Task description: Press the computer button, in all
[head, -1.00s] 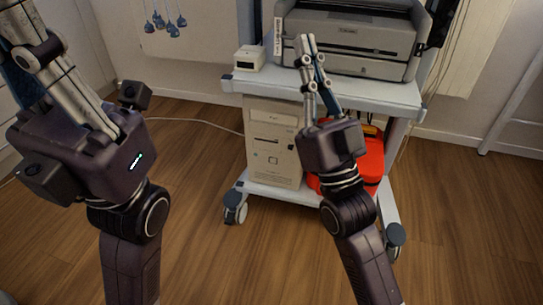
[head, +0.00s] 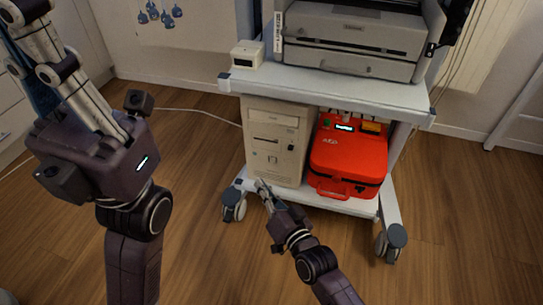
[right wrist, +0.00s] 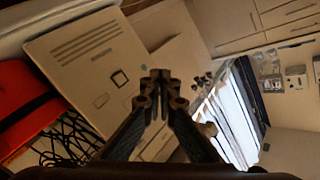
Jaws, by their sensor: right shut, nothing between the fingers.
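The beige computer tower (head: 262,113) stands on the lower shelf of the white cart. A small square button (head: 272,159) shows on its front, below the drive slot. In the right wrist view the tower's front (right wrist: 85,55) lies tilted on the left, with a square dark-rimmed button (right wrist: 119,78) just left of my fingertips. My right gripper (head: 260,184) is shut and empty, low in front of the tower near the shelf's front edge; it also shows in the right wrist view (right wrist: 160,76). Contact cannot be told. My left gripper (head: 24,14) is at the upper left, its tips partly cut off.
A red AED case (head: 347,158) stands right of the tower on the lower shelf (head: 340,205). A grey printer (head: 350,28) and a small white box (head: 247,54) sit on the cart top (head: 325,86). Dark cables (right wrist: 70,142) bunch beside the tower.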

